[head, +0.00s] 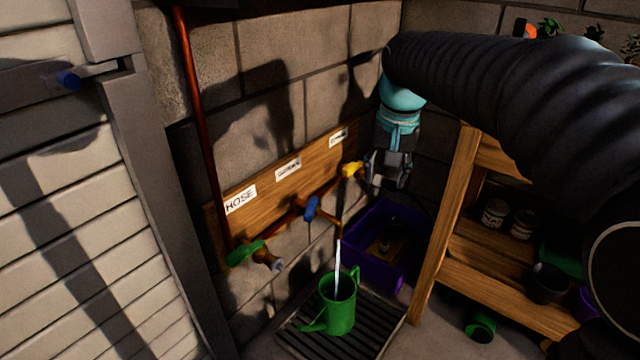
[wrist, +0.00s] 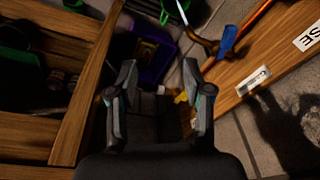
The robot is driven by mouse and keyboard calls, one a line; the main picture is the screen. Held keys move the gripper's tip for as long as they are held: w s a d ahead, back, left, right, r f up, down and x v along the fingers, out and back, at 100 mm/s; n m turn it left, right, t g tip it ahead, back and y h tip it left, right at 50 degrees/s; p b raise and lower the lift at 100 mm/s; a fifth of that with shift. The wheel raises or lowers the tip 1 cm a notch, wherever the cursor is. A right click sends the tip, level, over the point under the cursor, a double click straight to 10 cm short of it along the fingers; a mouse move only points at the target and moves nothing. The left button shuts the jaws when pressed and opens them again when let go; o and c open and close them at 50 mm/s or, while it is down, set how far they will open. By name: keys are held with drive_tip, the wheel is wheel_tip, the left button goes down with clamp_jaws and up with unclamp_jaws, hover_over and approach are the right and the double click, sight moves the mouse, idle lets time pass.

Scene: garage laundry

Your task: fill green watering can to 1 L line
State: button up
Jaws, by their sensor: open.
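The green watering can (head: 340,312) stands upright on a dark slatted grate under the taps. A stream of water (head: 337,268) falls into its open top. The water level and any 1 L line cannot be made out. Three taps line the wooden board: a green handle (head: 245,252), a blue handle (head: 312,208) and a yellow handle (head: 351,169). My gripper (head: 388,182) is open and empty, just right of the yellow handle. In the wrist view, the yellow handle (wrist: 181,97) shows between the fingers of my gripper (wrist: 165,80), farther off.
A purple crate (head: 352,243) stands behind the can, below my gripper. A wooden shelf (head: 462,225) with jars and pots is on the right. The slatted grate (head: 375,335) lies on the floor. A white slatted door (head: 60,215) is at left.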

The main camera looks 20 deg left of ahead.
drive_tip(key=w+a+g+p, duration=0.1)
drive_tip(key=w+a+p, duration=0.3)
drive_tip(key=a, duration=0.6)
hover_over(310, 208)
wheel_tip(310, 208, down, 3)
drive_tip(key=shift+g+h, duration=0.4)
wheel_tip(310, 208, down, 13)
drive_tip(key=shift+f+b, duration=0.15)
drive_tip(key=shift+b, duration=0.3)
clamp_jaws()
